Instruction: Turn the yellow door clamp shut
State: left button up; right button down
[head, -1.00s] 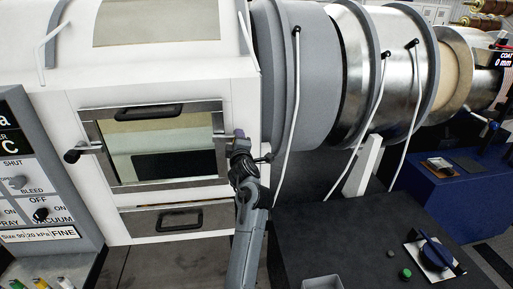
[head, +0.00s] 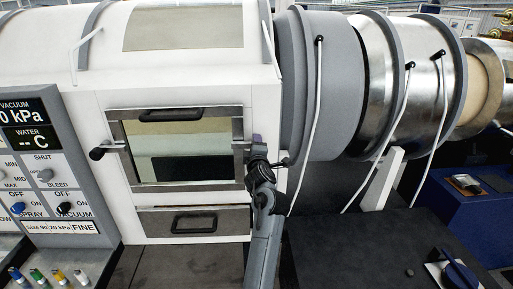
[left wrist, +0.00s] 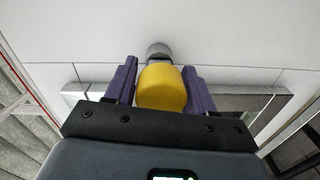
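The yellow door clamp (left wrist: 162,88) is in the left wrist view, its rounded yellow handle between my left gripper's (left wrist: 161,82) two purple fingers, with a grey metal pivot just beyond it. The fingers sit close along both sides of the handle and look shut on it. In the head view my left gripper (head: 257,152) is at the right edge of the metal-framed door (head: 240,118); it hides the clamp there. The door lies flush in the white chamber front. My right gripper is in neither view.
A black-knobbed clamp (head: 97,153) is at the door's left edge. A control panel (head: 40,175) stands at left. White hoses (head: 318,110) hang in front of the drums at right. A dark tabletop (head: 355,250) with a blue-handled device (head: 458,275) is at lower right.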

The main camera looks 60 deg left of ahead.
pick_arm(q)
jog(key=shift+d, duration=0.1)
jog(key=b+v, duration=0.1)
jog(key=v, duration=0.9)
jog(key=shift+s+d, duration=0.15)
jog(key=shift+d, duration=0.15)
